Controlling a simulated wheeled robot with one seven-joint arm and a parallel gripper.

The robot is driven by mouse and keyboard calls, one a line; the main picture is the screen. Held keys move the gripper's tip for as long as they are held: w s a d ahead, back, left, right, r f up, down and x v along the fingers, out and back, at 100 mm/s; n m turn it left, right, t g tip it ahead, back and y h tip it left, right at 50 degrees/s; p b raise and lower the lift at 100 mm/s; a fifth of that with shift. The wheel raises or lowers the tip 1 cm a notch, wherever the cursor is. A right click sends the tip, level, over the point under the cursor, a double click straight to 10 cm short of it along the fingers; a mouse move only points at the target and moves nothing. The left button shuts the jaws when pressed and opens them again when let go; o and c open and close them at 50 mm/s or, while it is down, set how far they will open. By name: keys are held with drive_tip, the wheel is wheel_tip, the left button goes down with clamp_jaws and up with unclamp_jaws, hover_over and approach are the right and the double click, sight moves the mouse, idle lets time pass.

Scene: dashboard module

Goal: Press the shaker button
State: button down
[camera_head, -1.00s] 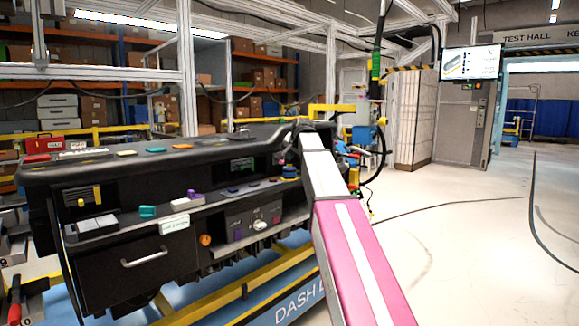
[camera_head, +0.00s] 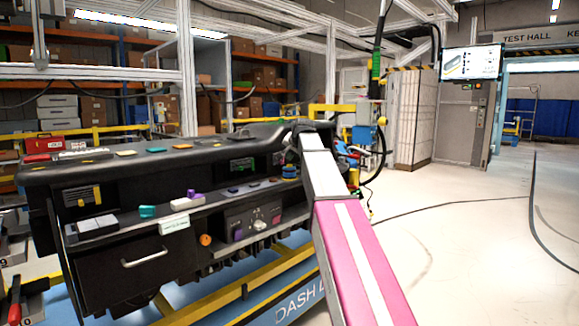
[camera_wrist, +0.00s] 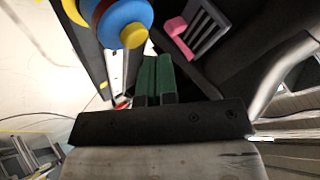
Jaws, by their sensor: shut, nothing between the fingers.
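My gripper (camera_wrist: 156,75) shows in the wrist view as two green fingers lying together, shut and empty. Close by at the upper left is a stacked round part (camera_wrist: 123,24) with blue, yellow and red pieces. I cannot tell which part is the shaker button. In the head view my arm reaches the module's right end, and my fingertips are hidden there. No contact with the fingertips can be made out.
A pink block (camera_wrist: 176,27) sits by grey slats to the right of the fingers. The module carries several small coloured blocks, an orange knob (camera_head: 205,240) and a drawer handle (camera_head: 145,257). A yellow frame (camera_head: 265,291) runs below. The floor at right is clear.

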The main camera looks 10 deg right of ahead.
drive_tip(key=shift+f, duration=0.15)
idle(0.7)
drive_tip(key=shift+f, duration=0.25)
drive_tip(key=shift+f, duration=0.4)
idle(0.7)
drive_tip(key=shift+r, duration=0.8)
drive_tip(key=shift+r, duration=2.5)
drive_tip(key=shift+s, duration=0.1)
